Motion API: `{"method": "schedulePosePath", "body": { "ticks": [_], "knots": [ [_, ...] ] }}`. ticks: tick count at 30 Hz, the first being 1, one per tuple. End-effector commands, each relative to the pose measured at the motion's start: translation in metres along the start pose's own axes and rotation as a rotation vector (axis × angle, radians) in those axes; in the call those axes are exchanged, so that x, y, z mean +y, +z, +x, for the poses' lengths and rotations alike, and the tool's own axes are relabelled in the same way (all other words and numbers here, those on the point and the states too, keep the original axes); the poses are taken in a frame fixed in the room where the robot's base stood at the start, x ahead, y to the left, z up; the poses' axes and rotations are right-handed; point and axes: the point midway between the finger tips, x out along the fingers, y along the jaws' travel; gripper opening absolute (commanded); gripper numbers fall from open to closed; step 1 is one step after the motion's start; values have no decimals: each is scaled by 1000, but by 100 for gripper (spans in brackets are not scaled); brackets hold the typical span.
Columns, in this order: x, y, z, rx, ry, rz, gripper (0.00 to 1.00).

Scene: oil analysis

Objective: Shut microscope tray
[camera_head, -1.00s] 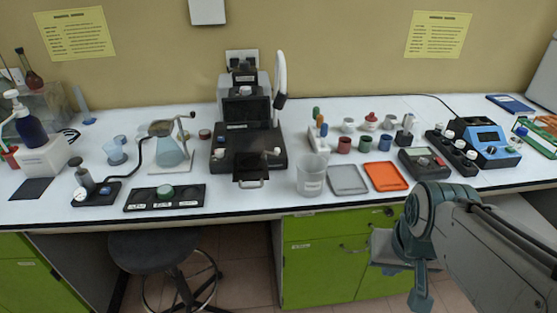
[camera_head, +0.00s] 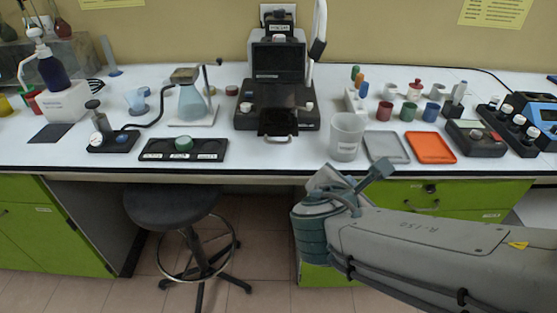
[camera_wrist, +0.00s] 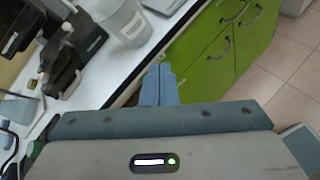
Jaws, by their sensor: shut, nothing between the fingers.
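The microscope (camera_head: 278,75) is a black and grey instrument towards the back of the white bench. Its black tray (camera_head: 278,122) sticks out at the front, with a pale metal handle (camera_head: 278,140) near the bench's front edge. In the wrist view the tray (camera_wrist: 62,68) and its handle (camera_wrist: 74,86) show at the left. My gripper (camera_head: 382,166) is to the right of the tray, in front of the bench edge, and apart from it. In the wrist view its blue-grey fingers (camera_wrist: 158,82) are together and empty.
A clear beaker (camera_head: 347,135) stands right of the tray, then a grey tray (camera_head: 386,147) and an orange tray (camera_head: 431,148). A black holder (camera_head: 184,149) lies left. A dark stool (camera_head: 173,205) stands below the bench. Green drawers (camera_head: 450,195) are behind my arm.

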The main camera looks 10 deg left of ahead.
Motion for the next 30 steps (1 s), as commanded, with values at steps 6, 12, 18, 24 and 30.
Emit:
{"method": "schedulePosePath", "body": {
  "ticks": [6,12,18,24,30],
  "knots": [
    [69,-52,-28,-95,337,-443,0],
    [95,-70,-47,-154,468,-598,0],
    [106,-72,-34,-160,480,-613,0],
    [123,-72,1,-160,476,-612,0],
    [143,-72,37,-160,476,-611,0]
  ]
}}
